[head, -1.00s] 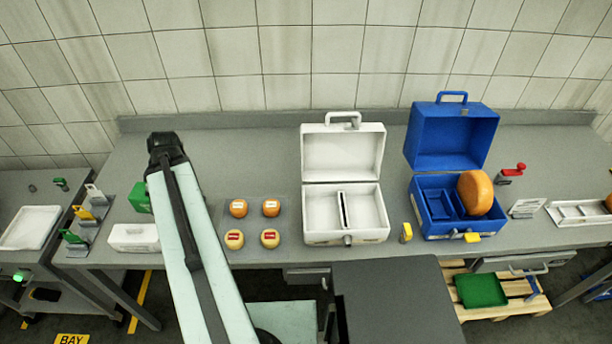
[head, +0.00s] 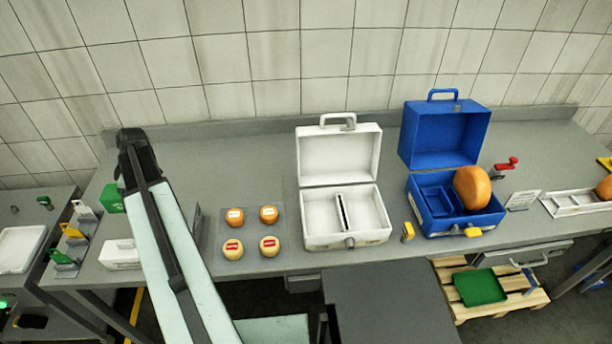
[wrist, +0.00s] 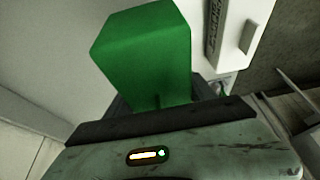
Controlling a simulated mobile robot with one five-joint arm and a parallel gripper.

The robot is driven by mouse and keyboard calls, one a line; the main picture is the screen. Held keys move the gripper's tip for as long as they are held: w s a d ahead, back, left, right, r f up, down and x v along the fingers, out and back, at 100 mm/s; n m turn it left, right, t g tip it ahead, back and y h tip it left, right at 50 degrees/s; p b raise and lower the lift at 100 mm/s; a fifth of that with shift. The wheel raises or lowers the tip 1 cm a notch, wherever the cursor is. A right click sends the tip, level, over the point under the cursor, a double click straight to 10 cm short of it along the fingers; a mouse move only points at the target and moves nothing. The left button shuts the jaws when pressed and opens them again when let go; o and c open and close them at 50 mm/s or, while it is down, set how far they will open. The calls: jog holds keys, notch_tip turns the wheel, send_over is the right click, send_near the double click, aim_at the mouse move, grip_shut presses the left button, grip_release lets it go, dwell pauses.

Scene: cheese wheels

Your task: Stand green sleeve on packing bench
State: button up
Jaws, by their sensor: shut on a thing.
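The green sleeve (wrist: 145,55) is a tapered block that fills the middle of the wrist view. My gripper (wrist: 160,100) is shut on it, and the dark fingers show at its base. In the head view the green sleeve (head: 111,199) shows in part to the left of my arm, over the left part of the grey packing bench (head: 250,165). My arm hides the rest of it and the fingertips in that view. I cannot tell whether the sleeve touches the bench top.
A white box (head: 118,254) lies in front of the sleeve. Coloured tags on stands (head: 66,258) are at the left edge. Four-place cheeses (head: 234,216) sit right of my arm, then an open white case (head: 340,165) and an open blue case (head: 440,135). The back bench is clear.

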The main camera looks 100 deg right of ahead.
jog(key=shift+d, duration=0.15)
notch_tip(320, 180, down, 10)
jog(key=b, duration=1)
jog(key=shift+f, duration=0.25)
jog(key=shift+r, duration=0.25)
jog(key=shift+f, duration=0.2)
jog(key=o, duration=1.5)
